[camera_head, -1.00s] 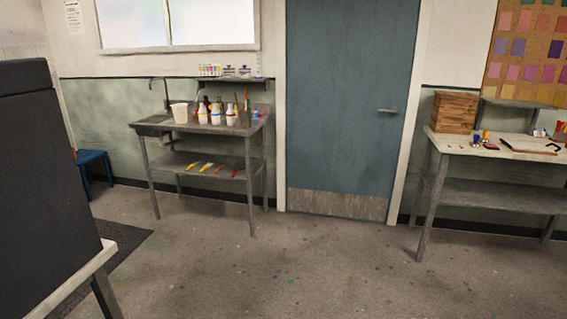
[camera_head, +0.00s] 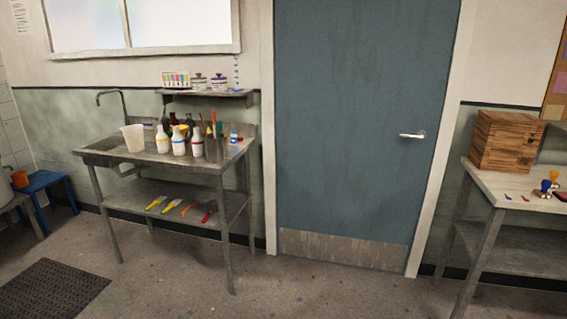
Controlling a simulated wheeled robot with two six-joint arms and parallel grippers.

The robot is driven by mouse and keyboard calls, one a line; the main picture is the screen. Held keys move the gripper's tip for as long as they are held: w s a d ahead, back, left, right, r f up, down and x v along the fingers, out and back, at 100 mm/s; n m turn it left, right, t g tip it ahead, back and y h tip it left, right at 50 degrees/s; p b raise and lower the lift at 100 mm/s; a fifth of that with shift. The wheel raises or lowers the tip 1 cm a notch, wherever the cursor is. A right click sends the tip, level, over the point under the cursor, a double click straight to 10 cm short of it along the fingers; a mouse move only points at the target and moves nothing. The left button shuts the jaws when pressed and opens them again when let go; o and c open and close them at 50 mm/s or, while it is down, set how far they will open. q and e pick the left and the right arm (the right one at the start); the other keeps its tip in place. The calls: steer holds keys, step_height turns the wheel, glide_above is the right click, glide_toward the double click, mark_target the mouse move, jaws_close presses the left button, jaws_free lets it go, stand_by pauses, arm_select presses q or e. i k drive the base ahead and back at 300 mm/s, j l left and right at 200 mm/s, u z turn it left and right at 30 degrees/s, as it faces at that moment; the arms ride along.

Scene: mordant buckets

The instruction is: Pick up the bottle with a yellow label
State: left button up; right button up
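Several bottles stand upright on the metal sink table (camera_head: 105,154) at the left. Three are white squeeze bottles: a left one (camera_head: 162,141) whose band seems yellowish, a middle one (camera_head: 178,143) with a blue band, and a right one (camera_head: 196,143) with a red band. The labels are too small to read surely. Darker bottles (camera_head: 189,121) stand partly hidden behind them. Neither of my grippers is in view.
A white beaker (camera_head: 132,138), a grey pot of tools (camera_head: 215,149) and a small blue-and-white bottle (camera_head: 233,136) share the sink table. Brushes (camera_head: 172,206) lie on its lower shelf. A blue stool (camera_head: 45,183) and dark mat (camera_head: 50,287) are left. The floor ahead is clear.

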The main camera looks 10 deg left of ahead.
mark_target(162, 140)
steer(key=i+u, duration=0.4)
steer(key=i+l+u, duration=0.15)
steer(key=i+u, duration=0.3)
steer(key=i+l+u, duration=0.4)
steer(key=i, duration=0.15)
